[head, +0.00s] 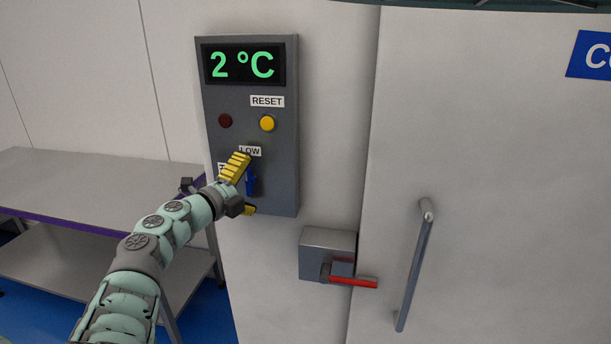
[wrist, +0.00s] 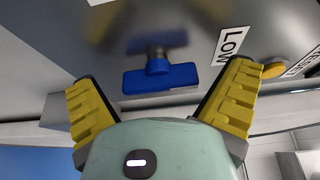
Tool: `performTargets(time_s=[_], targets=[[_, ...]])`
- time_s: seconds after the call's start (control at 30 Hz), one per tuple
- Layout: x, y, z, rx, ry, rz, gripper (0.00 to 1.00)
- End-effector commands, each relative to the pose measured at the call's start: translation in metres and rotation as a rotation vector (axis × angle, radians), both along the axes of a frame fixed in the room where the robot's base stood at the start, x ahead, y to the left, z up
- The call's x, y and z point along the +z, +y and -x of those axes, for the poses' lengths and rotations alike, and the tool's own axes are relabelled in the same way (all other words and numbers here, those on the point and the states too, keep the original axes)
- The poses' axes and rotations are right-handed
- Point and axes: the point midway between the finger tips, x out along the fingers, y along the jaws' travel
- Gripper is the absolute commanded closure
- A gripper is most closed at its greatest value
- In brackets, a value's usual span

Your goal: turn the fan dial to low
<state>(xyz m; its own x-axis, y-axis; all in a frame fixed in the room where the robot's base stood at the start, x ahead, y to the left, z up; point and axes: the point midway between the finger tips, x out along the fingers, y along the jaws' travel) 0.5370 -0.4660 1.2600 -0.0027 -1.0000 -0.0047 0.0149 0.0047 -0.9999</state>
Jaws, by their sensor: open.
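The fan dial is a blue bar-shaped knob (head: 252,184) low on the grey control panel, under the LOW label (head: 250,151). In the wrist view the blue knob (wrist: 160,78) sits on a short grey stem, with the LOW label (wrist: 230,45) off its right end. Its bar lies roughly upright in the head view; I cannot tell which end is the pointer. My gripper (head: 245,187) is open at the panel. In the wrist view its yellow fingers (wrist: 165,85) stand on either side of the knob, apart from it. Another label, left of the knob, is mostly hidden by a finger.
The panel (head: 285,150) also carries a 2 °C display (head: 243,65), a dark red button or lamp (head: 225,121) and a yellow RESET button (head: 267,124). A red-handled latch (head: 350,282) and door handle (head: 415,265) are at right. A grey table (head: 90,190) stands left.

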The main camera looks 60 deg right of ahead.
Motion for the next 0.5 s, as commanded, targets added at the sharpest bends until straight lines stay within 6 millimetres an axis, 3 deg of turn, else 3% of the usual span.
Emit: performTargets(time_s=[0.27,0.5], targets=[[-0.002,0.032,-0.001,0.003,0.000,-0.004,0.00],[-0.001,0.080,-0.003,0.007,0.000,-0.004,0.00]])
